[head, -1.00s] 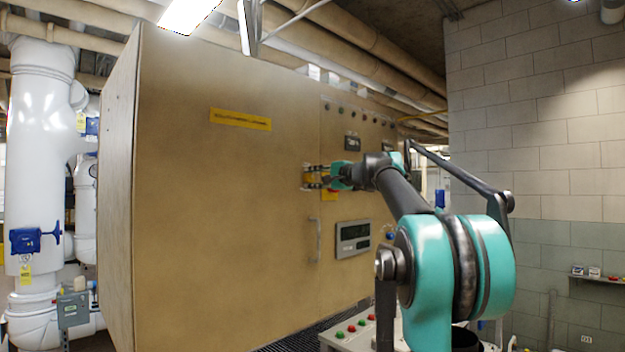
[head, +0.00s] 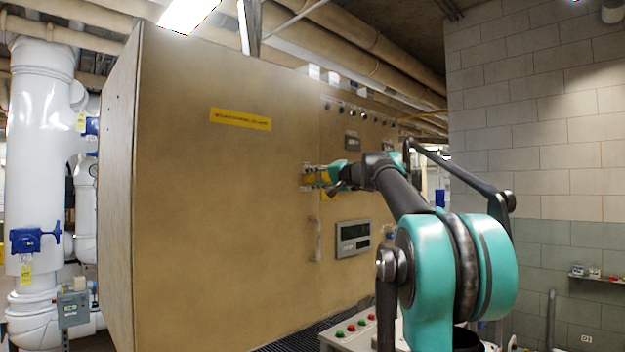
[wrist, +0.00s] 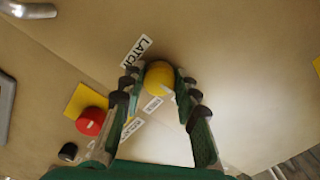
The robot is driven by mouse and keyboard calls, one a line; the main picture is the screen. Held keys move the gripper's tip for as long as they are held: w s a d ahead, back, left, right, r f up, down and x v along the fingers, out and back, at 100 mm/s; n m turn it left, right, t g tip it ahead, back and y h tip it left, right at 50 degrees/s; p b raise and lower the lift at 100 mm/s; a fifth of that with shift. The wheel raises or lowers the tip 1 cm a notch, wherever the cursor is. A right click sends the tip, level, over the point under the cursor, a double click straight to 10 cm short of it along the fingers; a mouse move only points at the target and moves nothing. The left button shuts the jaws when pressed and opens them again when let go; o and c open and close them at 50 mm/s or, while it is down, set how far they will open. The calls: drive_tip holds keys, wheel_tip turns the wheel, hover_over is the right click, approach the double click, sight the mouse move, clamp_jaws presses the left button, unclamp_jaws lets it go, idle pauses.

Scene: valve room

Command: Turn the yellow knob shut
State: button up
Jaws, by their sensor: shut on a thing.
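The yellow knob (wrist: 159,76) is on the tan cabinet face, between my gripper's fingertips in the wrist view. It has a pale mark on its right part. My gripper (wrist: 157,84) is shut on it, with one finger on each side. In the head view my gripper (head: 312,177) reaches the cabinet front, and the knob is largely hidden there by the fingers. A label reading "LATCH" (wrist: 136,50) is beside the knob.
A red button (wrist: 90,121) on a yellow plate and a small black knob (wrist: 68,152) are close by. The cabinet (head: 220,200) carries a vertical handle (head: 315,240) and a display panel (head: 353,238). A console with coloured buttons (head: 350,328) stands below.

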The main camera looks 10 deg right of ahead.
idle(0.3)
drive_tip(key=o, duration=1.2)
drive_tip(key=shift+c, duration=0.2)
drive_tip(key=v, duration=1.2)
